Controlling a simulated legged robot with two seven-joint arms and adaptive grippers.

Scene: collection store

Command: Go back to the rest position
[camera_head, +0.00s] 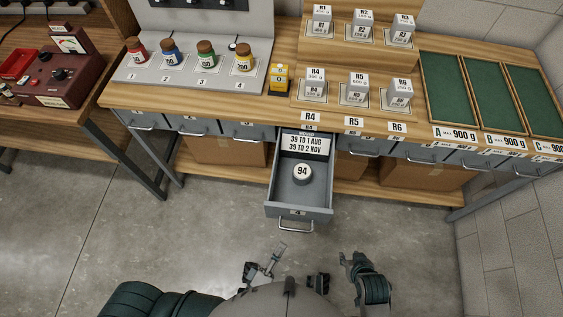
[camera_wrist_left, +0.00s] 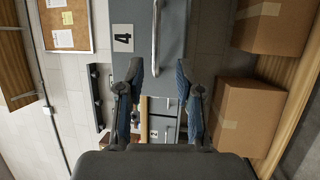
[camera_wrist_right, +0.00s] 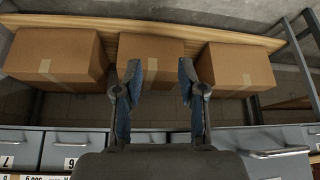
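Both my grippers are empty. My left gripper (camera_head: 266,262) hangs in front of the pulled-out drawer (camera_head: 272,195), a little below its handle in the head view. In the left wrist view, its fingers (camera_wrist_left: 159,75) are apart, with the drawer front marked 4 (camera_wrist_left: 140,22) beyond them. My right arm is low, right of the drawer, in the head view. In the right wrist view, the right gripper (camera_wrist_right: 158,78) has its fingers apart, facing cardboard boxes (camera_wrist_right: 150,55) on a low shelf. A round white weight marked 94 (camera_head: 302,174) stands inside the open drawer.
The wooden bench (camera_head: 205,100) holds several capped jars (camera_head: 205,55), a yellow box (camera_head: 279,78), labelled white blocks (camera_head: 358,88) and green trays (camera_head: 530,90). A red-brown instrument (camera_head: 62,75) stands on the left table. Bare floor (camera_head: 120,235) surrounds the drawer's front.

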